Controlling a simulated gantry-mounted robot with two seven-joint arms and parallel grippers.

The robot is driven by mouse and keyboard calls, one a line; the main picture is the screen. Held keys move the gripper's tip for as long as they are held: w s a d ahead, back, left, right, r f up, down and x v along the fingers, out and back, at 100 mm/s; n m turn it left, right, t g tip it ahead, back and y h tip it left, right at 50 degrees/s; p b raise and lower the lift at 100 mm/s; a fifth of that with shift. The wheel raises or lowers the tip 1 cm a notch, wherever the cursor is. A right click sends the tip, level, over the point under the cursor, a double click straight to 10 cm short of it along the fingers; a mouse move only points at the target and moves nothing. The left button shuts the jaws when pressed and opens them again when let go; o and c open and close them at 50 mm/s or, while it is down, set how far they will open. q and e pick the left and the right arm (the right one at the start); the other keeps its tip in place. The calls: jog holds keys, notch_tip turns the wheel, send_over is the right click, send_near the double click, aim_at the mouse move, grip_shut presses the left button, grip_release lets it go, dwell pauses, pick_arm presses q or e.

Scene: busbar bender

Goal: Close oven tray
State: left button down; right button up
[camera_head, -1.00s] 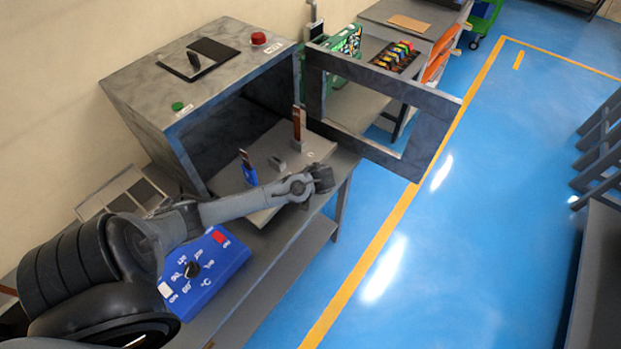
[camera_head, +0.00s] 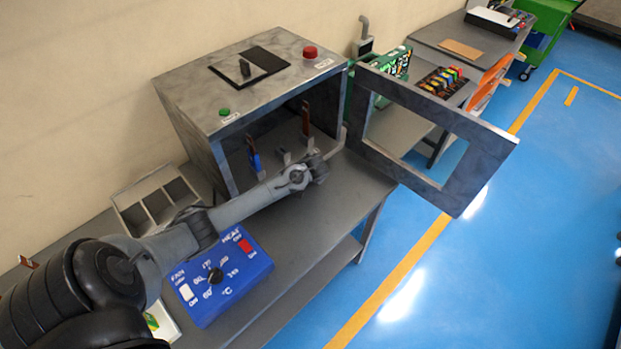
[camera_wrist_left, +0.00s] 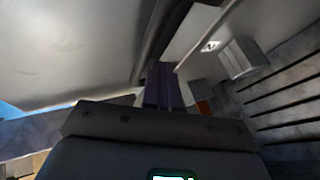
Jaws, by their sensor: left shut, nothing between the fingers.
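The oven (camera_head: 205,95) is a grey mottled box on the bench, its framed door (camera_head: 455,185) swung open to the right. The oven tray (camera_head: 285,135) lies inside the opening. A blue-based part (camera_head: 254,160) and an upright copper-coloured strip (camera_head: 306,118) stand on it. My left gripper (camera_head: 325,163) is at the oven mouth by the tray's front, fingers mostly hidden by the wrist. In the left wrist view the shut fingers (camera_wrist_left: 163,80) are dark against a pale surface; contact with the tray cannot be told. My right gripper is out of view.
A blue control box (camera_head: 220,275) sits on the bench under my left arm. A grey compartment bin (camera_head: 160,200) stands left of the oven. A red button (camera_head: 310,52) and green button (camera_head: 224,112) are on the oven top. Bench front right is clear.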

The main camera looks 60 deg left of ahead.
aim_at(290, 160)
pick_arm(q)
jog(key=a, duration=0.3)
jog(key=s+a, duration=0.1)
jog(key=a, duration=0.6)
jog(key=shift+s+a, duration=0.25)
jog(key=shift+a, duration=0.35)
jog(key=shift+s+f, duration=0.1)
jog(key=shift+r+p, duration=0.5)
jog(key=shift+p, duration=0.05)
jog(key=p+v, duration=0.9)
jog(key=p, duration=0.2)
jog(key=shift+d, duration=0.4)
